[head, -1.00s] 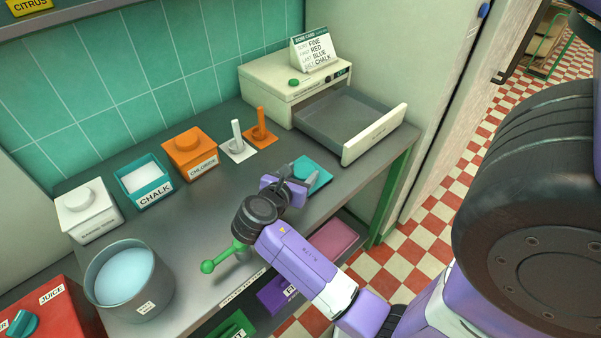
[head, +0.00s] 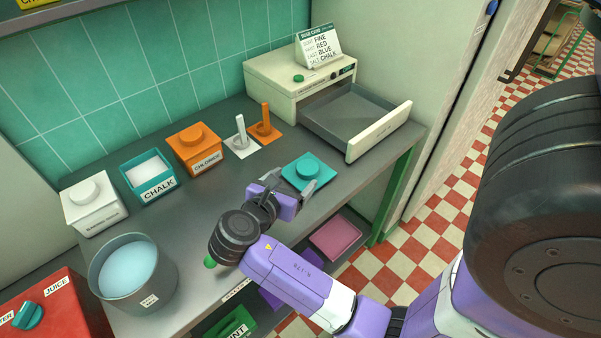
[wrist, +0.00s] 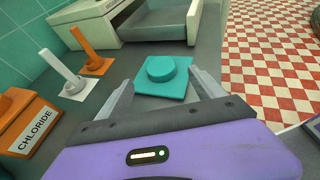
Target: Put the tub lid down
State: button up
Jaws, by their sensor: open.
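The teal square tub lid (head: 309,168) with its round knob lies flat on the grey counter, in front of the open drawer. It also shows in the wrist view (wrist: 162,88), just beyond my fingertips. My gripper (head: 297,180) is open and empty, with its fingers pointing toward the lid's near side; in the wrist view (wrist: 163,80) they spread to either side of it. Whether a finger touches the lid is unclear. The teal chalk tub (head: 152,193) stands open at the back of the counter, with white powder inside.
An orange chloride tub (head: 207,164) and a white lidded tub (head: 98,219) flank the chalk tub. White (head: 241,147) and orange (head: 265,133) upright pegs stand behind the lid. A grey pot (head: 115,291) is front left. The pulled-out drawer (head: 380,132) juts out at right.

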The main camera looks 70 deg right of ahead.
jog(key=shift+v, duration=2.1)
jog(key=shift+s+f, duration=0.1)
